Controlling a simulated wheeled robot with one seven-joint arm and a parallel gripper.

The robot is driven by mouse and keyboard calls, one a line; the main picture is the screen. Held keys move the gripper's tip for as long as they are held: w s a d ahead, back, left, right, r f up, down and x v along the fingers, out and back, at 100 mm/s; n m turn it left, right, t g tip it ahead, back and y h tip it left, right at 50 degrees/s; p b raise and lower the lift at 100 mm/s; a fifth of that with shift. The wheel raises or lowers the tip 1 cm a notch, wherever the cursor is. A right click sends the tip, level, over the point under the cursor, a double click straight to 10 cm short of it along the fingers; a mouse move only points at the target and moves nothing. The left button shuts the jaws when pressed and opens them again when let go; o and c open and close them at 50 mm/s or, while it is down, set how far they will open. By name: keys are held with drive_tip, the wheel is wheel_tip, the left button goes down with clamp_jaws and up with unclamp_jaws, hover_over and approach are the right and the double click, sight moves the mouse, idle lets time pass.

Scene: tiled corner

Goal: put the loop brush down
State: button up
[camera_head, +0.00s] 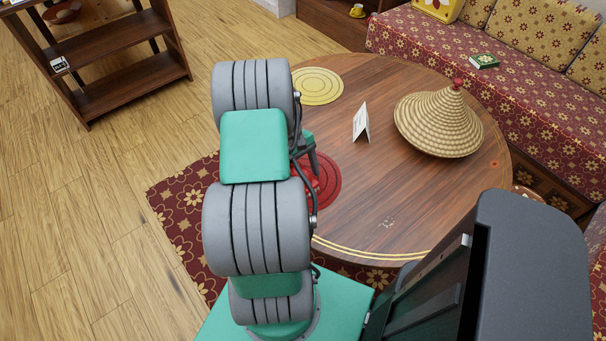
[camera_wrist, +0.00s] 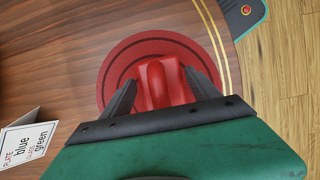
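A red piece (camera_wrist: 158,82), seemingly the loop brush, is between the two dark fingers of my gripper (camera_wrist: 160,78) in the wrist view. The fingers lie against its two sides, and it has a rounded raised ridge in the middle. It is over the red round mat (camera_wrist: 120,58) on the wooden table; whether it touches the mat I cannot tell. In the head view, part of the red mat (camera_head: 332,181) shows beside my arm, which hides most of the gripper and the brush.
On the round table (camera_head: 375,215) stand a white folded card (camera_head: 361,122), a woven cone-shaped lid (camera_head: 438,122) and a yellow round mat (camera_head: 317,86). The card also shows in the wrist view (camera_wrist: 28,138), left of my gripper. A patterned sofa (camera_head: 500,85) stands behind.

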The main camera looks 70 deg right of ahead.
drive_tip(key=shift+o, duration=1.1)
drive_tip(key=p+v, duration=0.1)
drive_tip(key=v, duration=1.1)
drive_tip(key=shift+r, duration=0.15)
drive_tip(key=w+a+r+n+t+h, duration=0.1)
drive_tip(key=w+a+r+h, duration=0.1)
drive_tip(key=w+a+r, duration=0.35)
drive_tip(key=w+a+r+n+t+h, duration=0.1)
drive_tip(key=w+a+r+n, duration=0.1)
drive_tip(key=w+a, duration=0.65)
drive_tip(key=a+r+n+t, duration=0.1)
drive_tip(key=a+t, duration=0.1)
drive_tip(key=a, duration=1)
drive_tip(key=s+a+r+n+t+y, duration=0.1)
drive_tip(key=a+t, duration=0.1)
drive_tip(key=a, duration=1.1)
drive_tip(key=shift+r+n+t, duration=0.3)
drive_tip(key=shift+r+t, duration=0.05)
drive_tip(key=shift+t, duration=0.05)
